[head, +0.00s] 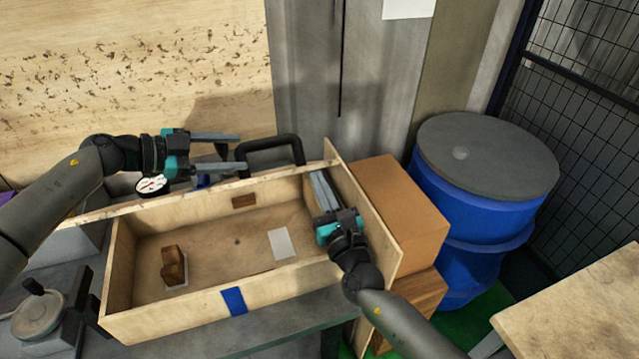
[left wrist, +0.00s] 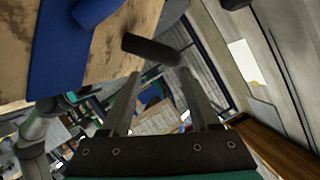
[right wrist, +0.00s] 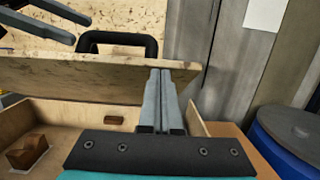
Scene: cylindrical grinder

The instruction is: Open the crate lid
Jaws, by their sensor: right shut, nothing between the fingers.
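The wooden crate (head: 190,305) stands open on a grey surface, its inside in view. Its lid (head: 130,207) is raised along the far side, seen nearly edge-on; its inner face shows in the right wrist view (right wrist: 90,78). A black handle (head: 270,150) shows behind the lid's top edge and in the left wrist view (left wrist: 150,48). My left gripper (head: 242,153) is open and empty behind the lid, left of the handle. My right gripper (head: 319,180) is shut and empty inside the crate's right end, tips close to the lid's inner face; contact is unclear.
Inside the crate lie a brown wooden block (head: 174,265) and a white paper (head: 281,244). A dial gauge (head: 152,185) sits below my left gripper. A wall stands behind.

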